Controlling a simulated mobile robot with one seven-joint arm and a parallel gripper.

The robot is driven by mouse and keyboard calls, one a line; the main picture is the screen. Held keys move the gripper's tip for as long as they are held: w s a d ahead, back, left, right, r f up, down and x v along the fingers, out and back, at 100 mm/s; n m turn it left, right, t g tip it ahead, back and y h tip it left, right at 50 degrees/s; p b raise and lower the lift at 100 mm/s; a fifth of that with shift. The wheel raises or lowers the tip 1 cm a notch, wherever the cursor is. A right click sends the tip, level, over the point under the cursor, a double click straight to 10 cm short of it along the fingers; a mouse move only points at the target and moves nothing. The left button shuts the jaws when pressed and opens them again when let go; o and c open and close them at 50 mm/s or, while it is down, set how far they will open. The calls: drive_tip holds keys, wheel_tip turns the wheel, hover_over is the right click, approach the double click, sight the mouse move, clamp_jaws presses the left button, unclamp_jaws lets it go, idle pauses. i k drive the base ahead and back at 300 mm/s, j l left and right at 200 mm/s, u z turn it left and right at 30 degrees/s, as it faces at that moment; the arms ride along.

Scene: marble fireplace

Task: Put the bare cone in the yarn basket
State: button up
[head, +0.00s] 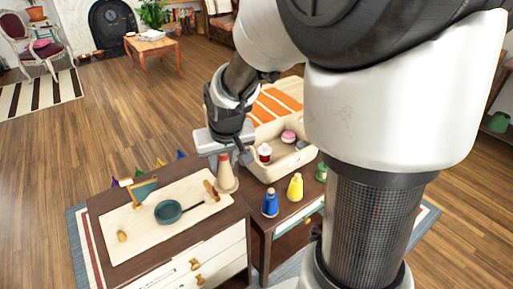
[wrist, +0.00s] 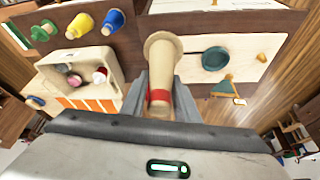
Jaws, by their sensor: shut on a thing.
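The bare cone (head: 227,178) is tan, with a red band near the narrow end that shows in the wrist view (wrist: 163,57). My gripper (head: 226,156) is shut on it from above, with a finger on each side near the red band. The cone is upright, wide end down, over the right end of the pale board; I cannot tell if its base touches. The yarn basket (head: 265,175) is a cream open box just right of the cone. It holds a red-and-white piece (head: 265,152) and a pink piece (head: 288,136); it also shows in the wrist view (wrist: 60,60).
Blue (head: 270,205), yellow (head: 295,188) and green (head: 321,173) cones stand in front of the basket. The board (head: 140,222) bears a teal pan (head: 168,212) and a small teal stand (head: 142,190). An orange-striped cloth (head: 275,104) lies behind the basket.

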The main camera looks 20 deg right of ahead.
sight(277, 149)
drive_tip(key=i+l+u, duration=0.15)
drive_tip(key=l, duration=0.7)
drive_tip(key=i+l+u, duration=0.15)
drive_tip(key=l, duration=0.75)
drive_tip(key=l+u, duration=0.15)
drive_tip(key=l, duration=0.7)
